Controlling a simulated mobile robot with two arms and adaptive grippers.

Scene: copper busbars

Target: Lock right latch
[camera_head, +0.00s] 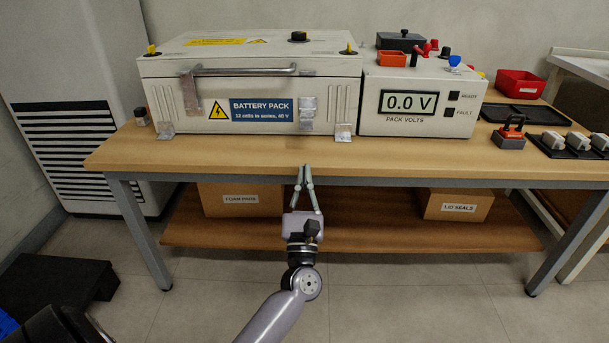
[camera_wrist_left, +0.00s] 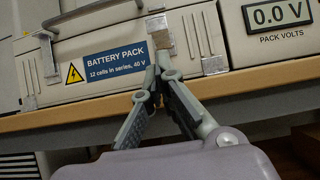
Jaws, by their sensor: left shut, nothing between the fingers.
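The battery pack (camera_head: 250,85) is a cream box with a closed lid and a front handle. It stands on the wooden workbench. The right latch (camera_head: 307,112) is a small metal plate on its front, right of the blue label; it also shows in the left wrist view (camera_wrist_left: 160,36). Whether it is locked I cannot tell. The left latch (camera_head: 190,93) is a metal plate that looks tilted. My left gripper (camera_head: 305,168) is shut and empty, in front of the bench edge and below the right latch. In the left wrist view its fingertips (camera_wrist_left: 160,60) appear just under the latch.
A meter box (camera_head: 420,100) reading 0.0 V stands right of the pack. The bench edge (camera_head: 400,170) lies close behind the fingertips. Cartons (camera_head: 240,199) sit on the lower shelf. A red bin (camera_head: 520,84) and black trays are at the right.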

